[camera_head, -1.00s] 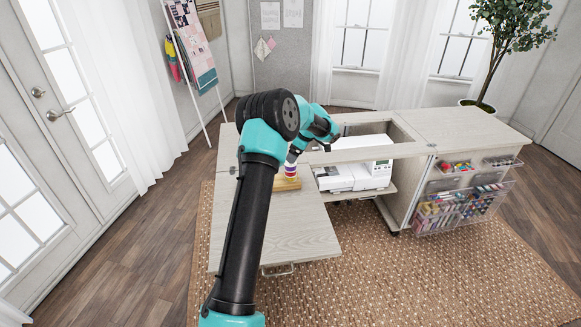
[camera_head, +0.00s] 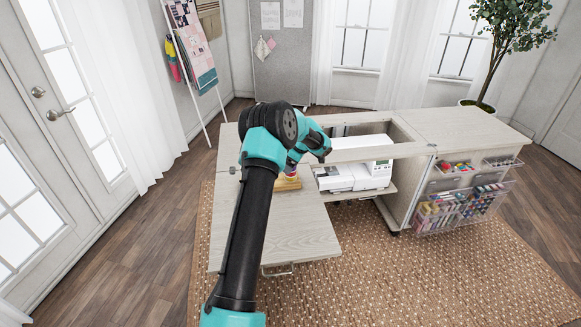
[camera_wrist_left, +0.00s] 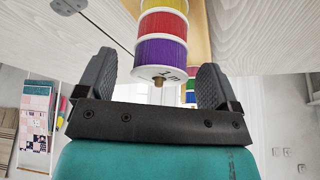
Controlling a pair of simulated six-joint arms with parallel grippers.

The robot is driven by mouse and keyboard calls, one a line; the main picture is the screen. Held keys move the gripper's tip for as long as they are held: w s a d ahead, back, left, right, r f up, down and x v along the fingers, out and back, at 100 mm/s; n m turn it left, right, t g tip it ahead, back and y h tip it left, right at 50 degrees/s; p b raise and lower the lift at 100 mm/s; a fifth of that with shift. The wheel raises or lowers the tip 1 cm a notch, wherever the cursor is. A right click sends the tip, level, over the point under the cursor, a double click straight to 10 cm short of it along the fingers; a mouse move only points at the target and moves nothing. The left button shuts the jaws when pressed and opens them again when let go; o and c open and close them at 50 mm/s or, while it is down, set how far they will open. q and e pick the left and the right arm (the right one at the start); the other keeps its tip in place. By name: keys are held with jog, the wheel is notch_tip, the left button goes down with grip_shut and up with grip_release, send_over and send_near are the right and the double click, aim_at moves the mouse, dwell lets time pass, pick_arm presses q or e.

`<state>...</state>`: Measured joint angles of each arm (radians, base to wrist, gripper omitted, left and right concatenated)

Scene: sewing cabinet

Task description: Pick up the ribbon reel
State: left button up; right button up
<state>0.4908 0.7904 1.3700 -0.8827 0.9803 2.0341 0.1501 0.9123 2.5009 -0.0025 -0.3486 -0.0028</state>
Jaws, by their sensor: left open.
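The left wrist view is upside down and shows a purple reel (camera_wrist_left: 160,52), a red reel (camera_wrist_left: 163,24) and a yellow one (camera_wrist_left: 155,4) on a peg. My left gripper (camera_wrist_left: 155,76) is open, one finger on each side of the purple reel, with a gap at both sides. Its fingers are hidden in the head view. My right gripper is not in view.
A second stack of coloured reels (camera_wrist_left: 190,90) shows just behind the right finger in the wrist view. A white sewing machine (camera_head: 355,176) sits in the cabinet opening. The leaf's front part (camera_head: 300,235) is clear. Bins of thread (camera_head: 460,207) hang at the right.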

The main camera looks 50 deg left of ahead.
pick_arm(q)
jog(key=shift+f, duration=0.1)
dwell(0.4)
jog(key=c, duration=1)
notch_tip(320, 180, up, 10)
dwell(0.3)
jog(key=shift+s, duration=0.1)
dwell(0.3)
